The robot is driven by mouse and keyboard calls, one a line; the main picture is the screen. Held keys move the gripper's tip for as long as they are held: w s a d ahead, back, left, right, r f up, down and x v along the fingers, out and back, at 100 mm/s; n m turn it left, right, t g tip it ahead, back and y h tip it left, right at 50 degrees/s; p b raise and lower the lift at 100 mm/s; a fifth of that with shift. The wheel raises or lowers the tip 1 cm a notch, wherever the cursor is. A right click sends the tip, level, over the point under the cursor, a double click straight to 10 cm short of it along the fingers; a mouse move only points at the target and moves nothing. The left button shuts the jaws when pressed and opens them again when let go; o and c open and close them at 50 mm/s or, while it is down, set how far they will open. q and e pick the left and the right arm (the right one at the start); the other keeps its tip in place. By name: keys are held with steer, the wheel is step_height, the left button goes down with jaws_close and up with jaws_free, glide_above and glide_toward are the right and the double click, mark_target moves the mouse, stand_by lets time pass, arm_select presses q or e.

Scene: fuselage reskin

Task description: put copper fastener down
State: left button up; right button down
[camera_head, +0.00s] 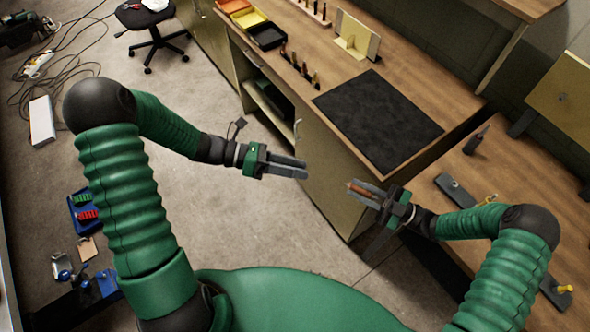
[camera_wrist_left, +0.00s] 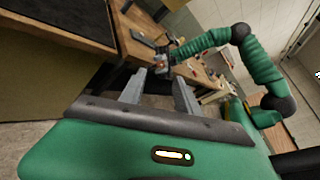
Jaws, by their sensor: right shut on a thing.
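The copper fastener (camera_head: 361,189) is a slim copper-brown piece lying between the fingers of my right gripper (camera_head: 366,192). That gripper is shut on it and holds it in the air by the near corner of the workbench. In the left wrist view my right gripper (camera_wrist_left: 161,66) shows small, and the fastener is hard to make out. My left gripper (camera_head: 292,168) is empty, left of the right one. Its two fingers stand apart in the left wrist view (camera_wrist_left: 158,92). Both grippers are in front of the cabinet side, apart from each other.
A second bench (camera_head: 525,190) at right holds tools. The mat is bare.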

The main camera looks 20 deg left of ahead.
arm_select(q)
steer(key=w+d+f+n, duration=0.1)
steer(key=d+f+n, duration=0.2)
steer(key=d, duration=0.8)
steer(key=shift+w+d+f, duration=0.15)
steer(key=shift+w+d, duration=0.1)
steer(key=shift+d, duration=0.05)
steer(key=shift+a, duration=0.1)
jaws_close()
arm_select(e)
steer(key=c, duration=1.2)
jaws_free()
